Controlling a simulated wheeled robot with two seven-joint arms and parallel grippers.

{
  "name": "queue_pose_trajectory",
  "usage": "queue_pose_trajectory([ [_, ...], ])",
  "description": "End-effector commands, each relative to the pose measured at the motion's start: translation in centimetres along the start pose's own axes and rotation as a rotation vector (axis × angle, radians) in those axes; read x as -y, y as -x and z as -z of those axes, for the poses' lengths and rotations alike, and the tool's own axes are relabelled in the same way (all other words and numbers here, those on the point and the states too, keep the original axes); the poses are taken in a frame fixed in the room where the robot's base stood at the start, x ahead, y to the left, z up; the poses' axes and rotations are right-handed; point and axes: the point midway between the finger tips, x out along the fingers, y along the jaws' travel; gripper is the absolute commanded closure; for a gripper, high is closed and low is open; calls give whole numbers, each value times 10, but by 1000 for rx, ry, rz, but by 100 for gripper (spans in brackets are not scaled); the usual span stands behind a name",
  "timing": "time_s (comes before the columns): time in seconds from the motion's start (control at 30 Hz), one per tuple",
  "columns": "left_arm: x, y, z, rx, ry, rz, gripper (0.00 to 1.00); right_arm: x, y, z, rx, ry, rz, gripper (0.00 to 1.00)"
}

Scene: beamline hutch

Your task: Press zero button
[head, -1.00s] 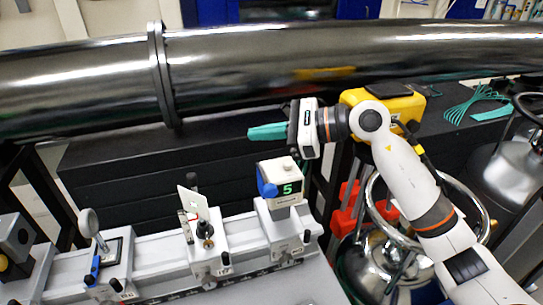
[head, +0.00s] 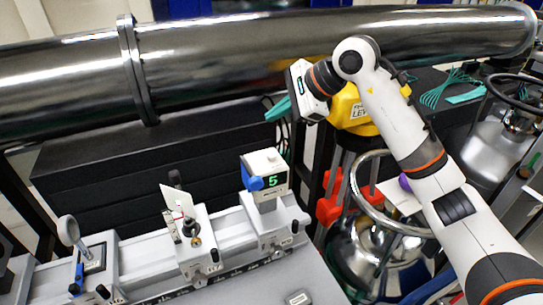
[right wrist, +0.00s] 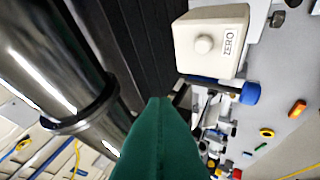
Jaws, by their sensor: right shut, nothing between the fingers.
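The white box (head: 264,161) stands on a carrier of the rail in the head view. It has a blue knob on its left side and a green "5" on its front display. In the right wrist view its top face shows the round pale zero button (right wrist: 204,45) beside a "ZERO" label (right wrist: 230,43). My right gripper (head: 277,109) is shut and empty, its green fingers above and slightly right of the box in the head view, apart from it. In the right wrist view the fingers (right wrist: 158,103) are below and left of the button. My left gripper is not in view.
A large shiny pipe (head: 220,58) runs across behind. The rail carries a holder with a white card (head: 177,205) and a round-headed post (head: 70,232). A yellow device (head: 350,110) and a steel vessel (head: 365,255) stand at right.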

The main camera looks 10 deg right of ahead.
Motion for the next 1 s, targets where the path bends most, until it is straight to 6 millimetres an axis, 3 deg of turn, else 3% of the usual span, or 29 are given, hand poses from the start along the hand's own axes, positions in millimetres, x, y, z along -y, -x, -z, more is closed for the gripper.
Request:
queue_pose_trajectory([
  [0.5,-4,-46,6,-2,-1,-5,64,36,-50,-36,0,1,-2,100],
  [1.0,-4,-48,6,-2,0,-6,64,38,-52,-37,-1,0,-1,100],
])
